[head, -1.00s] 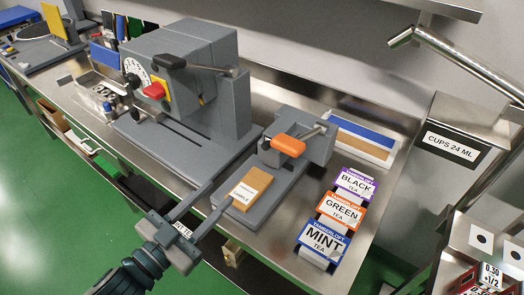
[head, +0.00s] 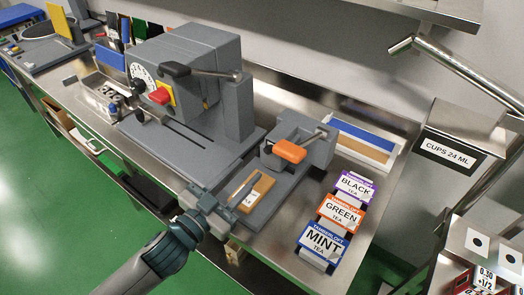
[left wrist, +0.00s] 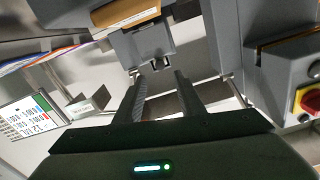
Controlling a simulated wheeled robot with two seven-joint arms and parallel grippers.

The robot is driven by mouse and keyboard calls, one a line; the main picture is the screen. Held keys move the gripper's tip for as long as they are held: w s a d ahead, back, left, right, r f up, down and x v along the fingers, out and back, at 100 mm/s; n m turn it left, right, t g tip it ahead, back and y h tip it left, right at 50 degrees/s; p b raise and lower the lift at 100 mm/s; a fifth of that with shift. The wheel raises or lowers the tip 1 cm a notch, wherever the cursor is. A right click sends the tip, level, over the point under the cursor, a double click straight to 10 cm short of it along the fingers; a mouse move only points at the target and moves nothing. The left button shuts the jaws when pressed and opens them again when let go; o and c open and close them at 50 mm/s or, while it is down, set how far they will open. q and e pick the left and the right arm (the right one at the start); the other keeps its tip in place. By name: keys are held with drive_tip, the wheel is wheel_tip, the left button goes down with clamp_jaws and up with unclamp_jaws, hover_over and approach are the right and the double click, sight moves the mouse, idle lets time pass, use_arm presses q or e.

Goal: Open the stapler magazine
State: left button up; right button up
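The grey stapler-like machine with an orange lever handle (head: 289,151) stands on the bench right of centre. A tan block with a white label (head: 262,187) lies on its base. My left gripper (head: 228,190) is at the near end of this base, its fingers apart and nothing seen between them. In the left wrist view, the fingers of the left gripper (left wrist: 158,76) point at a small grey block with a notched end (left wrist: 153,62) on the machine's front. Whether they touch it I cannot tell. Which part is the magazine is unclear. My right gripper is not in view.
A larger grey machine with a dial and red knob (head: 160,95) stands left of the stapler. Tea boxes, such as the mint one (head: 321,241), stand to the right. A blue-and-white tray (head: 365,138) lies behind. The bench's front edge is close to my gripper.

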sight(267, 151)
use_arm(q)
drive_tip(key=p+x, duration=0.1)
drive_tip(key=x, duration=0.7)
drive_tip(key=shift+p, duration=0.4)
clamp_jaws()
